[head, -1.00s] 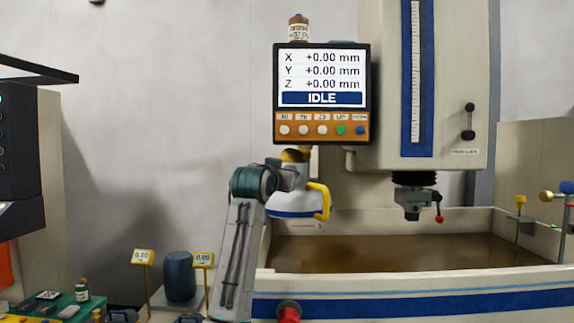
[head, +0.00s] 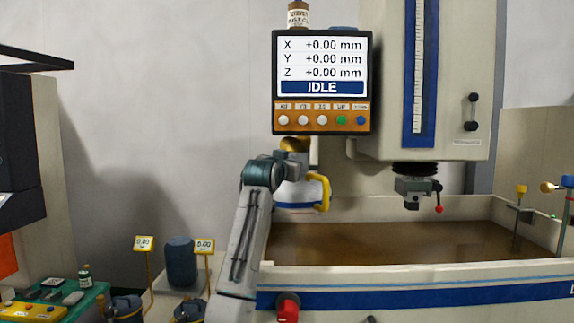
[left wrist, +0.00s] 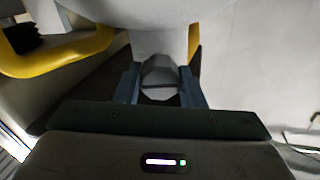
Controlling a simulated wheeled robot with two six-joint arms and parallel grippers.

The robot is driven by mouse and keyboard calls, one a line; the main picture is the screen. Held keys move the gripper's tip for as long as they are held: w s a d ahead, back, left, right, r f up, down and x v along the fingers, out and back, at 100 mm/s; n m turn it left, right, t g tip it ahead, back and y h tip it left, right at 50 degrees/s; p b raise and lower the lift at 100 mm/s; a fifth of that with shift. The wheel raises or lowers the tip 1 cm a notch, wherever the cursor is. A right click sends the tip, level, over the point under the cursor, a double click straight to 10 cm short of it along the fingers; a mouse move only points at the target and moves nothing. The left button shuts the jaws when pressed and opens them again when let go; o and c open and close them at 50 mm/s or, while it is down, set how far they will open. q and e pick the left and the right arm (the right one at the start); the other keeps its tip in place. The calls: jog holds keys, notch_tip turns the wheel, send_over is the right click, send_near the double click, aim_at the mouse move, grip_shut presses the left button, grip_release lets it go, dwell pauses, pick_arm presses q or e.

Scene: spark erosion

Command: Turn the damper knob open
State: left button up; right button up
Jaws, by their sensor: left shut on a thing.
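In the left wrist view a grey faceted knob (left wrist: 160,73) sticks out from a white rounded body (left wrist: 160,40). My left gripper (left wrist: 159,86) is shut on this knob, with one blue-grey finger on each side of it. In the head view the white hood (head: 297,194) with its yellow handle (head: 322,192) stands behind my left wrist, left of the tank. A brass-coloured round part (head: 293,144) shows above my wrist there. The knob and my fingertips are hidden in the head view. I cannot read an open or shut mark on the knob. My right gripper is not in view.
The display panel (head: 322,75) reads IDLE and hangs just above my left wrist. The tank (head: 400,246) of brown fluid lies to the right, with a red knob (head: 288,307) on its front. A green bench (head: 60,300) with small items stands at lower left.

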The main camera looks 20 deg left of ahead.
pick_arm(q)
jog(key=n+b, duration=0.1)
jog(key=n, duration=0.3)
jog(key=shift+n, duration=0.4)
jog(key=n, duration=0.3)
jog(key=shift+n+b, duration=0.3)
jog(key=shift+b, duration=0.05)
jog(key=n, duration=0.4)
jog(key=shift+b, duration=0.35)
jog(key=n, duration=0.5)
jog(key=shift+b, duration=0.35)
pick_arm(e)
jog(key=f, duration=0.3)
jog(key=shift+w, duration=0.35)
pick_arm(q)
jog(key=shift+n, duration=0.4)
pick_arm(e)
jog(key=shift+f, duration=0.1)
pick_arm(q)
jog(key=o, duration=1)
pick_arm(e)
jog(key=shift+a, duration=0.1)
